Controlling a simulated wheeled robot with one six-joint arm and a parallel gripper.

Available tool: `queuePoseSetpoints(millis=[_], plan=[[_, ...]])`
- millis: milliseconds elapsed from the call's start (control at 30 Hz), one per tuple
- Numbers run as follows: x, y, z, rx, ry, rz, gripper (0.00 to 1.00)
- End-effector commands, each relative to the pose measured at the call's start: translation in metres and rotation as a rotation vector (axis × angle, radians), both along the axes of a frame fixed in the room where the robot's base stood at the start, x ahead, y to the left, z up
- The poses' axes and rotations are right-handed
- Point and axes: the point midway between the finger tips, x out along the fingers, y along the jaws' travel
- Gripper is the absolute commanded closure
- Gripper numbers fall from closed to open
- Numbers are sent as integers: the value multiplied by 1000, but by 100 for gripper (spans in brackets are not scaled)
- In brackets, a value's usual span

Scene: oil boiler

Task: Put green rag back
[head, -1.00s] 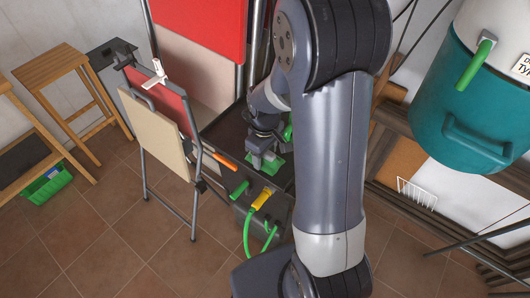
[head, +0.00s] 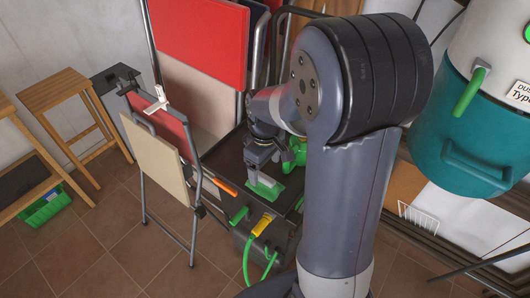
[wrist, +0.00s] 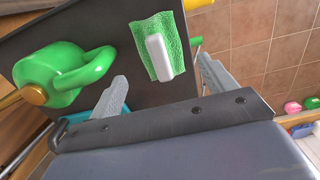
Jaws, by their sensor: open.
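The green rag (head: 264,188) lies on the dark top of a low black cabinet (head: 226,160) in the head view. In the wrist view the rag (wrist: 171,30) is a textured green rectangle with a white block-like handle on it. My gripper (head: 254,172) is over the cabinet top, close to the rag. In the wrist view my gripper (wrist: 166,86) is open, its two grey fingers apart, with nothing between them. The rag shows beyond the fingers and I see no contact. The exact height gap is unclear.
A green can with a spout (wrist: 62,75) stands beside the rag. A folding chair (head: 160,160) stands left of the cabinet. A green hose with a yellow fitting (head: 262,226) is at its front. A teal drum (head: 450,125) is at the right. Tiled floor is open in front.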

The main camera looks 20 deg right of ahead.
Motion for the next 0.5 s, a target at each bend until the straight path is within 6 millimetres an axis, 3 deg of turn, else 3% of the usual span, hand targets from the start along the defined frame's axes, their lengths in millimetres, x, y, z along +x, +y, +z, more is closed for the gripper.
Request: queuePoseSetpoints(millis=[200,500], plan=[[1,0,41,0,-4,0,21],[0,0,58,0,0,0,21]])
